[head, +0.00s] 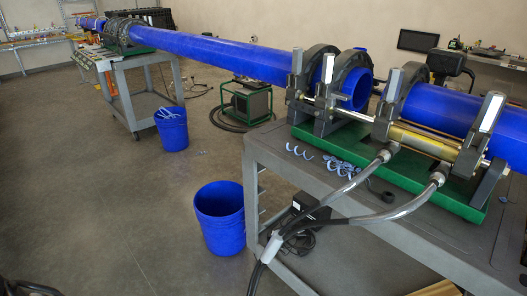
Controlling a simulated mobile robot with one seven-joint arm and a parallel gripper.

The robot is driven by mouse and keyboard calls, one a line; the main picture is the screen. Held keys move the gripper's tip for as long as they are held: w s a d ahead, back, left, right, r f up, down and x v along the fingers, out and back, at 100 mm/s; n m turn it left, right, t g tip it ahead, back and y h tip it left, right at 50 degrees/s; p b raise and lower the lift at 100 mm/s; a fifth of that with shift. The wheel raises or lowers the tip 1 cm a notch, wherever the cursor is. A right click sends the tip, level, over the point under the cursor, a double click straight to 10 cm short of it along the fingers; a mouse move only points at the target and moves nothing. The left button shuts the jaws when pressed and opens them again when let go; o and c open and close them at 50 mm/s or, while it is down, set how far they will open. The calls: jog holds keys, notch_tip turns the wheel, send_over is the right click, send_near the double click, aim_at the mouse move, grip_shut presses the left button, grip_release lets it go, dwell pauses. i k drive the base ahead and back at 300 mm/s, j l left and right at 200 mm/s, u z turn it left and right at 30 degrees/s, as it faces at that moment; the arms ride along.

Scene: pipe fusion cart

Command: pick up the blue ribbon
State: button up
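Light-blue curled ribbons lie on the top of the grey cart (275,155), by its left edge and in front of the green machine base. One loose curly ribbon (298,152) lies apart at the left. A small heap of similar curls (342,168) lies just right of it, partly behind a hose. I cannot tell which of them is the one named. My gripper is not recognisable in the head view. A dark shape shows at the bottom left corner, too cut off to tell what it is.
The fusion machine on its green base (455,203) holds thick blue pipes (455,110). Hoses (345,187) cross the cart top near the curls. A blue bucket (220,215) stands on the floor left of the cart. Another bucket (172,130) stands farther back. The floor at left is clear.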

aim_at(295, 147)
jog(key=z, duration=0.3)
jog(key=i+j+z, duration=0.1)
jog(key=i, duration=0.35)
jog(key=i+j, duration=0.25)
jog(key=i, duration=0.25)
jog(key=z, duration=0.05)
